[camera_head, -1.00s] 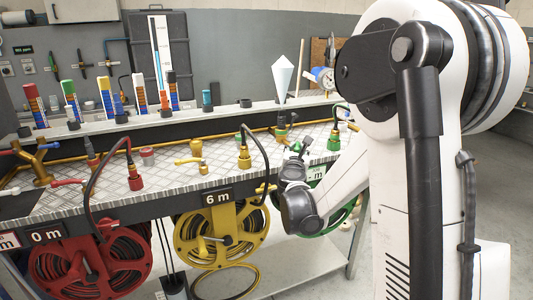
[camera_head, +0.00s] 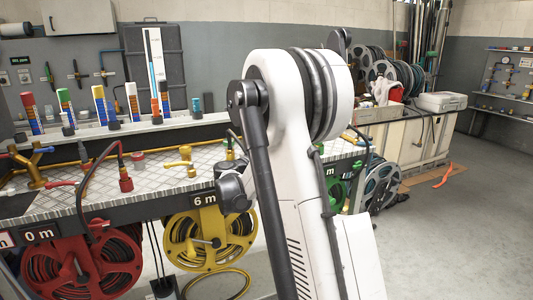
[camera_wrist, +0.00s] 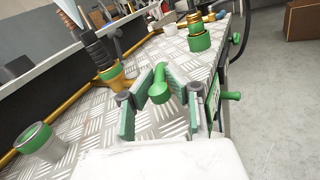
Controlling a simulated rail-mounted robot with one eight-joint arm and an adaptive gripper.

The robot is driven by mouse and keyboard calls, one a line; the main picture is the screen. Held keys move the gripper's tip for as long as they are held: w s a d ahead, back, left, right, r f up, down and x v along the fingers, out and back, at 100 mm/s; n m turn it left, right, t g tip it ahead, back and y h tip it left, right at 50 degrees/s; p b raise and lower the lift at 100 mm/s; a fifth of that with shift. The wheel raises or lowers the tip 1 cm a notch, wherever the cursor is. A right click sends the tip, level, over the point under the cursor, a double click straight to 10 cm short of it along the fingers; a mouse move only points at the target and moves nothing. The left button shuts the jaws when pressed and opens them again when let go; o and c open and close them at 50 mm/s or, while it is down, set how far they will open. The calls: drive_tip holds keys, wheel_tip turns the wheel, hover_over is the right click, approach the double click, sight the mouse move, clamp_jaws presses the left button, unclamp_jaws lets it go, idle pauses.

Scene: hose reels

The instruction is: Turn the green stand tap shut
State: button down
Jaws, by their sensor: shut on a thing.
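The green stand tap (camera_wrist: 158,84) stands on the checkered metal bench top (camera_wrist: 92,110) in the middle of the wrist view. Its green lever points up in the picture, away from a rounded green end. My gripper (camera_wrist: 157,98) has its two green-padded fingers on either side of the tap and is shut on it. The exact contact is partly hidden by the fingers. In the head view my arm covers the gripper and the green tap.
A green-and-brass coupling (camera_wrist: 198,38) stands beyond the tap, and a green-rimmed grey fitting (camera_wrist: 40,141) stands at left. A yellow pipe (camera_wrist: 71,118) runs along the bench's back. Yellow (camera_head: 211,240) and red (camera_head: 80,262) hose reels hang below the bench front.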

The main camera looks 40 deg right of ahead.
drive_tip(key=c, duration=1.7)
unclamp_jaws()
drive_tip(key=shift+d, duration=0.1)
drive_tip(key=shift+c, duration=0.2)
drive_tip(key=v, duration=1.2)
